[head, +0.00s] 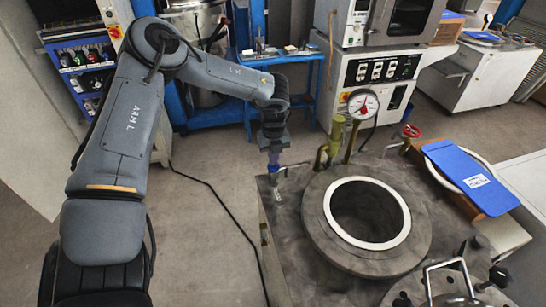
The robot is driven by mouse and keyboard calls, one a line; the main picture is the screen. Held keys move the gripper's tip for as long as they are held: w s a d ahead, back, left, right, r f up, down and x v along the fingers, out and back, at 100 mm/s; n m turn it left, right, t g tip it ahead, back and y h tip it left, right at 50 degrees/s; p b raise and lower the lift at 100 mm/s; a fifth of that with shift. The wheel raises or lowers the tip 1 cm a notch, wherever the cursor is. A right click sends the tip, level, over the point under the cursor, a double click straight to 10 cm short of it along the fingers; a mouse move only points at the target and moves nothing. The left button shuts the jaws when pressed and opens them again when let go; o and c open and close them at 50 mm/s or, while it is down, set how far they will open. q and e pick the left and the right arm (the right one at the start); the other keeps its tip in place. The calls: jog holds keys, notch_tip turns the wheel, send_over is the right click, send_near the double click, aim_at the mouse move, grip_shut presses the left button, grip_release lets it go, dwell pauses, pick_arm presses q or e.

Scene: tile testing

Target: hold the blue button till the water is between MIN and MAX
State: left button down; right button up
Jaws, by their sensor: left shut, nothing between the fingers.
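The round opening with a white ring (333,212) is dark inside, and no water level or MIN and MAX marks can be read. My right gripper is not in view.
A dial gauge (362,104) on a pipe and a red valve wheel (410,131) stand behind the opening. A blue board (468,176) lies at the right. Metal handles (445,268) rise at the front right. A blue bench (290,65) stands behind.

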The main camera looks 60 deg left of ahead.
pick_arm(q)
jog(key=shift+s+f, duration=0.15)
jog(key=shift+f, duration=0.2)
jog(key=shift+r+p, duration=0.5)
notch_tip(320, 180, up, 4)
jog(key=p, duration=0.3)
notch_tip(320, 180, up, 10)
jog(key=p, duration=0.2)
jog(key=shift+f, duration=0.15)
